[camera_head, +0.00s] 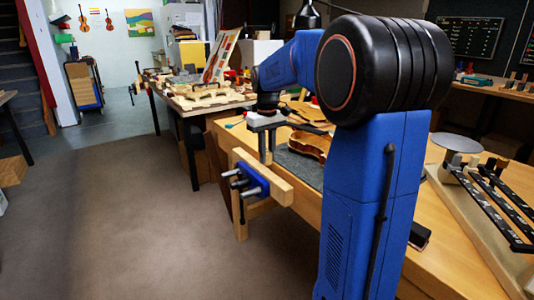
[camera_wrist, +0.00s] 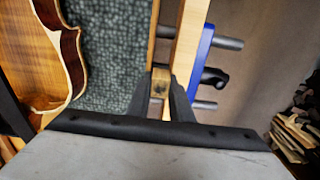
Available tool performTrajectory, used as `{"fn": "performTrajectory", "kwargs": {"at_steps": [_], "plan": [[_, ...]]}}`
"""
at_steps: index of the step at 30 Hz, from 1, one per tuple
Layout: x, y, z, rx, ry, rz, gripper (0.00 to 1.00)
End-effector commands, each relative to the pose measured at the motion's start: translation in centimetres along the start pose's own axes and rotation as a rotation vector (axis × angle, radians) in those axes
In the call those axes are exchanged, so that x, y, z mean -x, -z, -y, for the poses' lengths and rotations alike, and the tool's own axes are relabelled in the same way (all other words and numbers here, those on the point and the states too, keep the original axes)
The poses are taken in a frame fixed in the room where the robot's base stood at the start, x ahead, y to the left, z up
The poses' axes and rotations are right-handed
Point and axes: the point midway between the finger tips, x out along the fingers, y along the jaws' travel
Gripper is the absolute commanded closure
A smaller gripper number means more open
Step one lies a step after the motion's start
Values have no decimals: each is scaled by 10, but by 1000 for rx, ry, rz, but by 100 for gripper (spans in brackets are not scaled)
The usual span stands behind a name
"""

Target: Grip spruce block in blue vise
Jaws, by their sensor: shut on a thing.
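My gripper (camera_wrist: 161,98) is shut on a small pale wooden block, the spruce block (camera_wrist: 160,83), between its two dark fingers in the wrist view. The blue vise (camera_head: 252,180) is on the bench's front side, with a long wooden jaw (camera_head: 263,177) and metal rods. In the wrist view, the wooden jaw (camera_wrist: 189,42) and blue plate (camera_wrist: 203,50) stand right of a narrow open gap at the bench edge. The block lines up with this gap; I cannot tell how deep it sits. In the head view my gripper (camera_head: 267,147) is just above the vise; the block is not clear there.
A violin body (camera_head: 309,145) lies on a grey-green mat (camera_wrist: 112,45) on the bench, close left of my gripper in the wrist view. A board with black fingerboards (camera_head: 500,205) is at the right. Open floor (camera_head: 130,220) lies in front of the vise.

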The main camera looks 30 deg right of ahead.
Motion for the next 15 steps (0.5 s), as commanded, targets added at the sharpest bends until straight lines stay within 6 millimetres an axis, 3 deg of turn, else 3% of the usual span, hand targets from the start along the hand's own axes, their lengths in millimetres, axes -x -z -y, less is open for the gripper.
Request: {"fn": "performTrajectory", "kwargs": {"at_steps": [15], "plan": [[3, 0, 0, 0, 0, 0, 100]]}}
